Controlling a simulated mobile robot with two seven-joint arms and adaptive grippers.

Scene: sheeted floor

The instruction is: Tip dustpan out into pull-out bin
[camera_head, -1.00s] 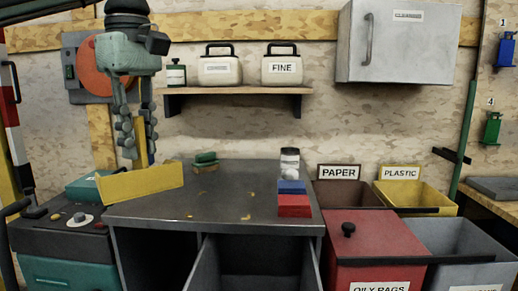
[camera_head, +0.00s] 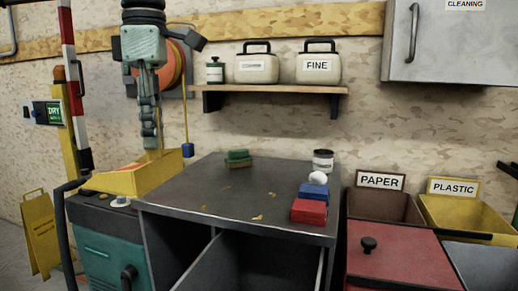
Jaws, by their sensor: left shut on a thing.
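A yellow dustpan (camera_head: 138,179) is at the left in the head view, above the teal machine and beside the worktop's left edge. My left gripper (camera_head: 149,146) points down and is shut on the dustpan's upright yellow handle. Whether anything lies in the pan is hard to tell. A grey pull-out bin (camera_head: 205,267) stands open below the worktop's front edge, to the right of and lower than the dustpan. Its inside is dark and mostly hidden. My right gripper is out of view.
The grey worktop (camera_head: 195,195) holds yellowish scraps, a green sponge (camera_head: 238,158), a red block (camera_head: 309,212) and a jar (camera_head: 323,160). Red, brown and yellow bins (camera_head: 470,216) stand at the right. A yellow floor sign (camera_head: 41,235) stands at far left.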

